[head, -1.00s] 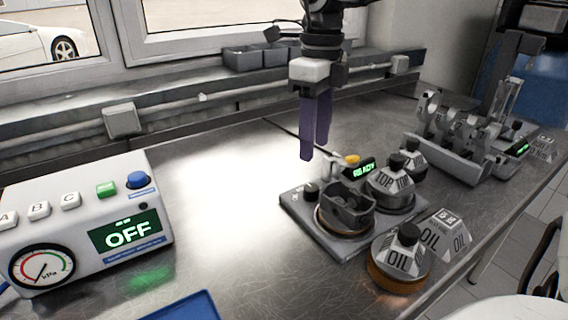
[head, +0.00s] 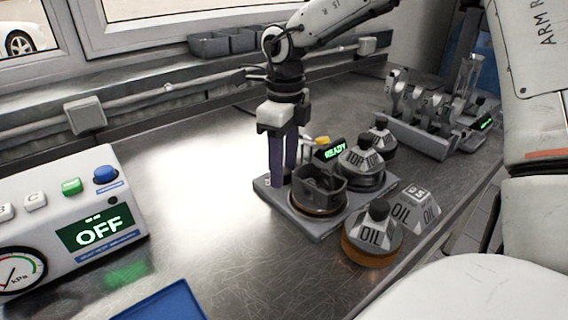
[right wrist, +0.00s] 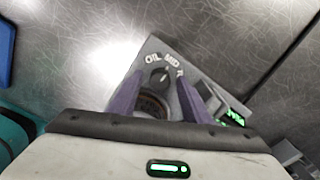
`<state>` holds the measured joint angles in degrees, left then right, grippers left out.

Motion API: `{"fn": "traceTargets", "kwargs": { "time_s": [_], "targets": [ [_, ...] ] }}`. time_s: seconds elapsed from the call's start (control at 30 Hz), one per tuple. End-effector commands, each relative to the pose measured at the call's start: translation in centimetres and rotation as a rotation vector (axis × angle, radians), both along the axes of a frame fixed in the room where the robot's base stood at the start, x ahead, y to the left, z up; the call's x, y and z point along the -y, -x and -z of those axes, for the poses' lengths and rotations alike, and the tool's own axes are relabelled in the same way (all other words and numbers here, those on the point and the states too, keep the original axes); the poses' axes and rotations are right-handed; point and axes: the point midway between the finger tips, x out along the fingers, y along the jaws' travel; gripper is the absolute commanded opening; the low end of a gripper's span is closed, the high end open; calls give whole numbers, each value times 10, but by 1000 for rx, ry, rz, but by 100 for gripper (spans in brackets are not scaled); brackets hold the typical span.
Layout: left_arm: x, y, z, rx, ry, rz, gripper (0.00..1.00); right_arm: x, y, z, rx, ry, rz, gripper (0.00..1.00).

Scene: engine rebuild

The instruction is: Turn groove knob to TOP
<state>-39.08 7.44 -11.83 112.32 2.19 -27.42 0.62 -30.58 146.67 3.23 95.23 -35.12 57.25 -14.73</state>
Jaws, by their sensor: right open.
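The groove knob (right wrist: 160,76) is a small dark dial on the grey fixture plate (right wrist: 150,52), with the labels OIL, MID and a partly hidden one starting with T around it. Its light pointer mark seems to be near MID, but it is too small to be sure. My right gripper (right wrist: 157,88) is open, its two purple fingers on either side of the knob in the right wrist view; I cannot tell whether they touch it. In the head view the right gripper (head: 283,178) points down at the fixture's left corner and hides the knob. My left gripper is not in view.
The fixture holds a round grey part (head: 320,192) and a READY display (head: 334,150). A gauge box (head: 70,215) reads OFF at left. The bench between is clear.

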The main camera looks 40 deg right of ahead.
Motion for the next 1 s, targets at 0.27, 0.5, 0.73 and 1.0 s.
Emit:
{"fn": "traceTargets", "kwargs": {
  "time_s": [0.27, 0.5, 0.73, 1.0],
  "targets": [
    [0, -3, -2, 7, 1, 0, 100, 0, 0, 0, -1, 0, 0, 15],
    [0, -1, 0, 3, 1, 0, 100, 0, 0, 0, 0, 0, 6, 3],
    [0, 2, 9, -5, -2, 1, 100, 0, 0, 2, -1, 0, 73, 3],
    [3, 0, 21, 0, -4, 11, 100, 0, 0, 3, 1, 0, 271, 3]
  ]
}}
